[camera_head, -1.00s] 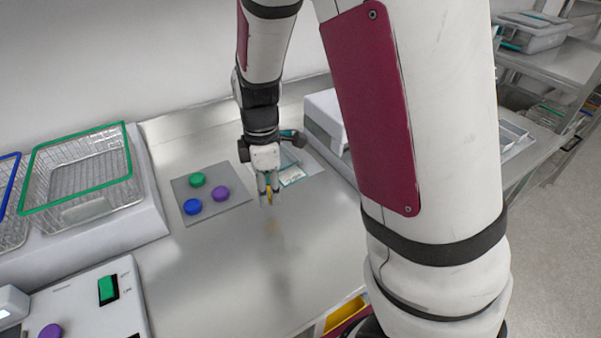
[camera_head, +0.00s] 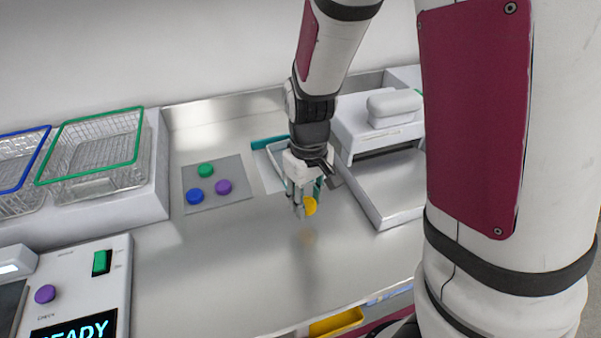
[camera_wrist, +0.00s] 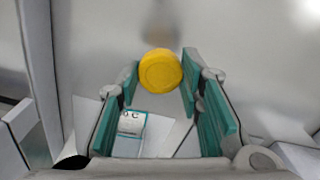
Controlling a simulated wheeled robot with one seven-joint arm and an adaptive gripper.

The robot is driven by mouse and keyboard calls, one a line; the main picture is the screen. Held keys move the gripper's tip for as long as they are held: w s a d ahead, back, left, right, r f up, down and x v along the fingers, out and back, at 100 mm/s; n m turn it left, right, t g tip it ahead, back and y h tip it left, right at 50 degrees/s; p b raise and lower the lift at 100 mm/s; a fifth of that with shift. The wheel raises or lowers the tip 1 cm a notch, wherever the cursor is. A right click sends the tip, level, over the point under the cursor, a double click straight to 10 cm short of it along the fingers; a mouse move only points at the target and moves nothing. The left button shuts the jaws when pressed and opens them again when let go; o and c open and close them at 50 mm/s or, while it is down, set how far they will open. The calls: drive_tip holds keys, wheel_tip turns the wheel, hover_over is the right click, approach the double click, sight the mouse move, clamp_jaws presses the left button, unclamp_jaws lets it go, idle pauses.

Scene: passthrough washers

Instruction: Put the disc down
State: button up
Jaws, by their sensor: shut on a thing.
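The yellow disc (camera_head: 310,206) is held at the fingertips of my gripper (camera_head: 301,207), above the steel counter (camera_head: 240,270). In the wrist view the disc (camera_wrist: 160,70) sits between the ends of the teal-padded fingers of my gripper (camera_wrist: 160,82), its round face toward the camera. A faint yellowish reflection lies on the counter below it. A grey mat (camera_head: 230,204) to the left of my gripper bears a green disc (camera_head: 205,170), a purple disc (camera_head: 223,187) and a blue disc (camera_head: 195,196).
Wire baskets with a green rim (camera_head: 140,134) and a blue rim (camera_head: 22,186) stand at the left. A control box (camera_head: 118,275) reading READY is at front left. A white machine (camera_head: 350,135) stands right of my gripper. The front middle counter is clear.

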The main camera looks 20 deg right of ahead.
drive_tip(key=w, duration=0.4)
drive_tip(key=w+d, duration=0.1)
drive_tip(key=w, duration=0.3)
drive_tip(key=w+d+f, duration=0.1)
drive_tip(key=w, duration=0.3)
drive_tip(key=shift+d+f, duration=0.1)
drive_tip(key=shift+d, duration=0.15)
drive_tip(key=shift+f, duration=1.75)
drive_tip(key=shift+f, duration=0.15)
drive_tip(key=o, duration=0.7)
drive_tip(key=shift+o, duration=1.1)
